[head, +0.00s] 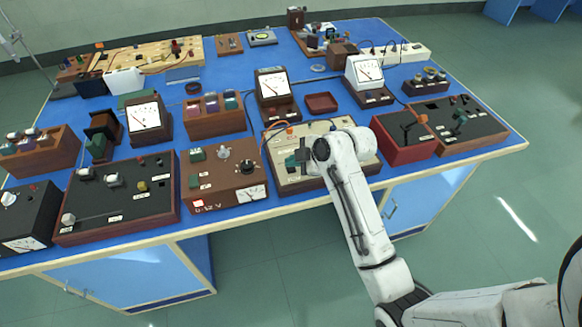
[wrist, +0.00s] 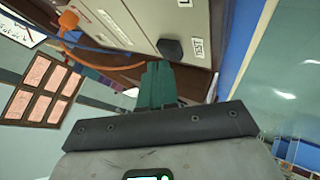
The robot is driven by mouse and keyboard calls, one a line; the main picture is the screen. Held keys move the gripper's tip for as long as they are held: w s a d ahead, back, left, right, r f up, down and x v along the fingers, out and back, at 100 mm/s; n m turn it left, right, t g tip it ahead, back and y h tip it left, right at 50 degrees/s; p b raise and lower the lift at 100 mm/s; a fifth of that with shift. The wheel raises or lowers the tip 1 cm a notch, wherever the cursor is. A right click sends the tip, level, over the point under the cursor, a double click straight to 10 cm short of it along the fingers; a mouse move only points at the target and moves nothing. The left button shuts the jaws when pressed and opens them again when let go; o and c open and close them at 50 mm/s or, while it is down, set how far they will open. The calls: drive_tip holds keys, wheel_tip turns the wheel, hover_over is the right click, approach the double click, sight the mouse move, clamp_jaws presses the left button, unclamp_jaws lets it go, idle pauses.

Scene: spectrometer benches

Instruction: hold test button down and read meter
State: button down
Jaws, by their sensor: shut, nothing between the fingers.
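The cream-topped test box (head: 285,183) stands at the front edge of the blue bench, partly hidden by my arm. In the wrist view its dark button (wrist: 170,47) sits beside a label reading TEST (wrist: 198,48). My gripper (head: 291,161) has green fingers, shut and empty, over the box. In the wrist view the fingertips (wrist: 158,66) are right at the button's near edge; I cannot tell whether they touch or press it. A white-faced analog meter (head: 272,86) stands behind the box; its needle reading is too small to make out.
A brown 0-12 V supply box (head: 222,178) stands left of the test box, a red-sided box (head: 405,150) right. An orange plug (wrist: 68,20) and wires are on the test box. More meters (head: 365,72) (head: 148,115) stand behind. The floor right of the bench is clear.

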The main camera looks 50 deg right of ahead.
sight(294, 170)
drive_tip(key=shift+f, duration=0.45)
idle(0.3)
drive_tip(key=shift+r, duration=0.15)
idle(2.0)
drive_tip(key=shift+r+p, duration=0.5)
drive_tip(key=shift+r, duration=0.3)
drive_tip(key=shift+r, duration=0.1)
wheel_tip(294, 170, up, 5)
drive_tip(key=p, duration=0.4)
idle(0.4)
